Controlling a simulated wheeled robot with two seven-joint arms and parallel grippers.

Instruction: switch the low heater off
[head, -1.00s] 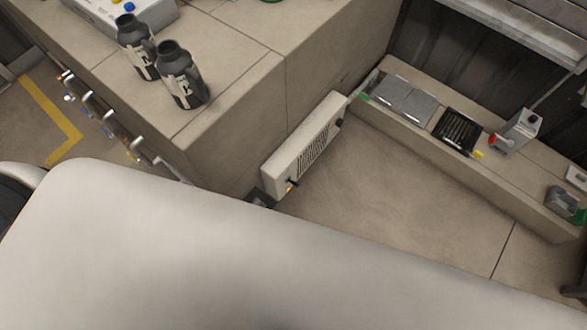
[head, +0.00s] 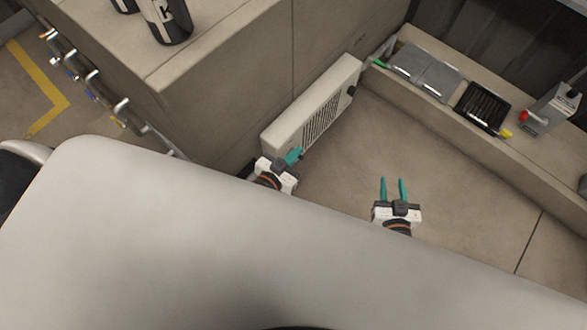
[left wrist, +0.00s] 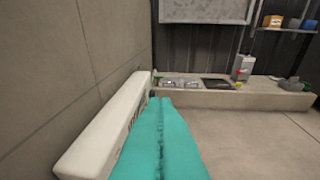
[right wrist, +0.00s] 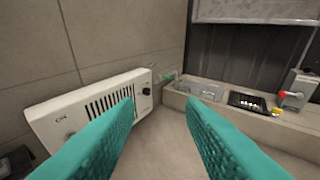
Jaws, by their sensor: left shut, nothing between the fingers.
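The low heater (head: 322,100) is a long white panel with a dark slotted grille, low against the block's side. A dark knob (head: 351,91) sits at its far end; it also shows in the right wrist view (right wrist: 147,90). The "ON" lettering (right wrist: 62,120) is at the near end. The near-end switch is hidden in the head view by my left gripper (head: 295,155), which is shut and empty beside that end. In the left wrist view its teal fingers (left wrist: 159,106) overlap the heater's front; contact cannot be told. My right gripper (head: 392,181) is open and empty above the floor, right of the heater.
A low ledge (head: 450,110) behind holds grey plates (head: 426,74), a black tray (head: 482,108) and a grey box with a red knob (head: 550,110). The block (head: 220,75) rises left of the heater. The floor between heater and ledge is clear.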

